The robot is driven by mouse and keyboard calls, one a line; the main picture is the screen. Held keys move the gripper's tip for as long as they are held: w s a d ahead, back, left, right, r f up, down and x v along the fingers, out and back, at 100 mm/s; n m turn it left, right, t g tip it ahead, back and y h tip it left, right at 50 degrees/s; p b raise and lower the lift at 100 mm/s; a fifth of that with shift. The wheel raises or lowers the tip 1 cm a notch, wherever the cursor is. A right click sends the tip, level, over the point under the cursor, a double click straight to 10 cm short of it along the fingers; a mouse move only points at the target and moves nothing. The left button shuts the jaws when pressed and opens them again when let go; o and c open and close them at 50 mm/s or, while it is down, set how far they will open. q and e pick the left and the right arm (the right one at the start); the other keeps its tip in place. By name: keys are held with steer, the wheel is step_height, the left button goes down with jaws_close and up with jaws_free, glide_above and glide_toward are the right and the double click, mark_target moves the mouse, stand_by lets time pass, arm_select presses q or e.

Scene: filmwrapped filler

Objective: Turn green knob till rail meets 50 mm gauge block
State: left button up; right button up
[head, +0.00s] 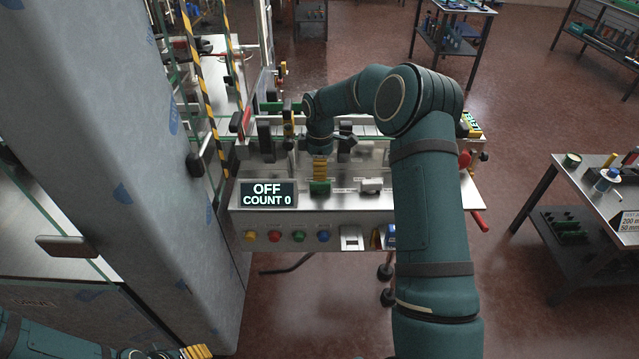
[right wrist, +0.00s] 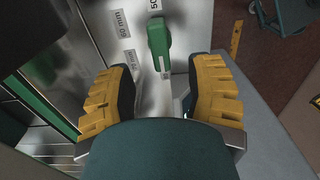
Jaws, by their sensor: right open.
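The green knob (head: 320,188) is on the front of the steel machine top. It also shows in the right wrist view (right wrist: 159,40), elongated, beside labels, one of which seems to read 50 mm. My right gripper (head: 320,177) points down just above and behind the knob. In the right wrist view its yellow fingers (right wrist: 163,75) are spread and empty, with the knob beyond their tips and no contact visible. A green bar (right wrist: 40,110) at the left may be the rail; I cannot tell. I cannot pick out the gauge block. My left gripper (head: 195,352) barely shows at the bottom edge.
A display (head: 267,194) reads OFF, COUNT 0. Colored buttons (head: 298,236) line the machine's front panel. A film-wrapped grey cabinet (head: 170,200) stands close at the left. A side table (head: 600,190) stands at the right, with open floor between.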

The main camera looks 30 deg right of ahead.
mark_target(320, 183)
step_height(320, 183, down, 6)
steer(key=shift+f, duration=0.2)
jaws_close()
stand_by(0.4)
